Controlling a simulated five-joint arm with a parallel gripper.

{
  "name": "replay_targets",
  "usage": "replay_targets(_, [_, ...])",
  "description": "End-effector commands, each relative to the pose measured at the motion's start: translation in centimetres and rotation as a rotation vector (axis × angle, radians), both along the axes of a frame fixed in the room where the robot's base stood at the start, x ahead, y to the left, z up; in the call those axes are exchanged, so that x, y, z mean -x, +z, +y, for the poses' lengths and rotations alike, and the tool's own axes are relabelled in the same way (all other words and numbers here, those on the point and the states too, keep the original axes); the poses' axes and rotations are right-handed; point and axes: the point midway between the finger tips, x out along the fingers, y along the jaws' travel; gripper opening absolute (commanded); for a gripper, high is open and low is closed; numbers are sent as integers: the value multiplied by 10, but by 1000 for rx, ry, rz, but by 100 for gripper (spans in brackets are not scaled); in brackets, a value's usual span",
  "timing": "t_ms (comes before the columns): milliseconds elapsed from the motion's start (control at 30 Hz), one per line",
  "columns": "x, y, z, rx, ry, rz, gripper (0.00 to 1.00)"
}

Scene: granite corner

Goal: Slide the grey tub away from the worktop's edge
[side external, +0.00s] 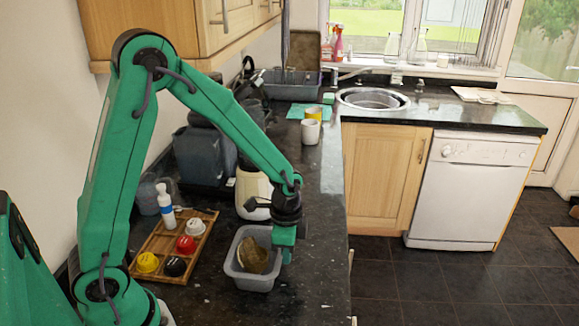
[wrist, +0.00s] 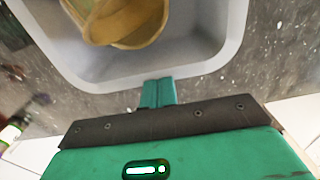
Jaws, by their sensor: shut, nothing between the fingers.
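The grey tub (side external: 251,284) stands on the dark worktop (side external: 318,295), to the left of its right-hand edge. A yellow-brown bowl-shaped thing (side external: 254,258) lies tilted inside it. In the wrist view the tub's rim (wrist: 228,45) fills the upper part, with the yellow-brown thing (wrist: 130,22) inside. My gripper (side external: 288,258) is shut and empty, pointing down at the tub's right side, between the tub and the edge. In the wrist view the fingertips (wrist: 158,88) are right at the tub's near wall; I cannot tell whether they touch it.
A wooden tray (side external: 165,238) with several coloured cups and a white-and-blue bottle (side external: 167,212) lies left of the tub. A cream container (side external: 250,190) stands close behind the tub. Two mugs (side external: 310,131) stand further back. The worktop's right strip is clear.

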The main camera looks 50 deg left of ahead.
Motion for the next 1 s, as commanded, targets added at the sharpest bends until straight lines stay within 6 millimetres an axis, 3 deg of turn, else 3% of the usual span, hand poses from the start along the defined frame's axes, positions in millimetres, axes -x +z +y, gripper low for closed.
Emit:
replay_targets(367, [-24, 1, -26, 0, -2, -1, 0])
replay_targets(1000, [-24, 88, -25, 1, 0, -4, 0])
